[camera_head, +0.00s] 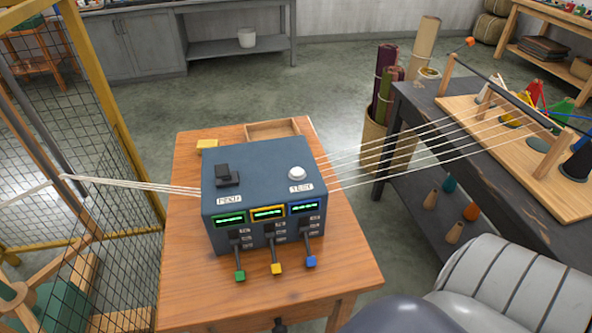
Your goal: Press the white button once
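The round white button (297,173) sits on the top right of a blue-grey control box (262,163), with a small white label in front of it. It looks raised, and nothing touches it. A black switch (228,176) with its own label stands on the left of the same top. Neither of my grippers is in view.
The box stands on a wooden table (187,270) and has green (239,275), yellow (276,268) and blue (311,261) levers in front. White yarn strands (440,140) run from its right towards a dark bench (420,98). A wire-mesh fence (70,140) stands left.

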